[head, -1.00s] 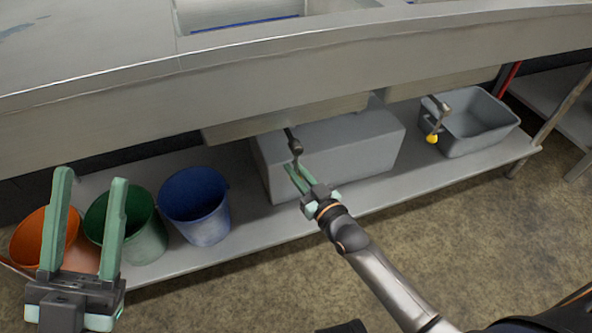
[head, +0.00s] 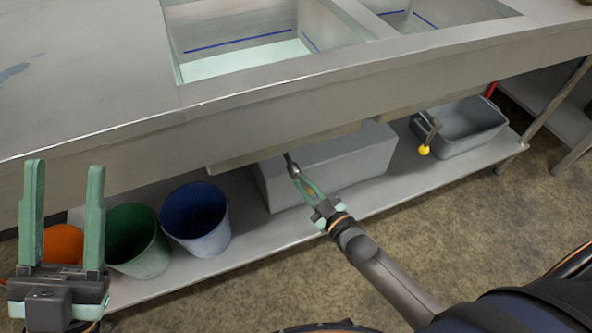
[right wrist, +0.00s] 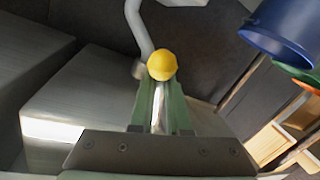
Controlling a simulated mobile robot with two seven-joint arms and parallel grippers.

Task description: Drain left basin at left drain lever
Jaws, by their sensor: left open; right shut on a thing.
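The left basin (head: 198,66) of the sink shows at the top of the head view, with pale liquid (head: 245,62) on its floor and a blue line on its wall. The left drain lever (head: 291,166) hangs under the sink front. My right gripper (head: 308,187) is shut on this lever from below; its yellow knob (right wrist: 162,65) shows at the fingertips in the right wrist view. The fingers partly hide the lever. My left gripper (head: 64,215) is open and empty, at the lower left in front of the buckets.
Blue (head: 197,220), green (head: 137,240) and orange (head: 62,244) buckets stand on the lower shelf (head: 262,226). A grey box (head: 335,160) sits behind the lever. A second yellow-knobbed lever (head: 425,149) hangs by a grey tub (head: 467,128) at right.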

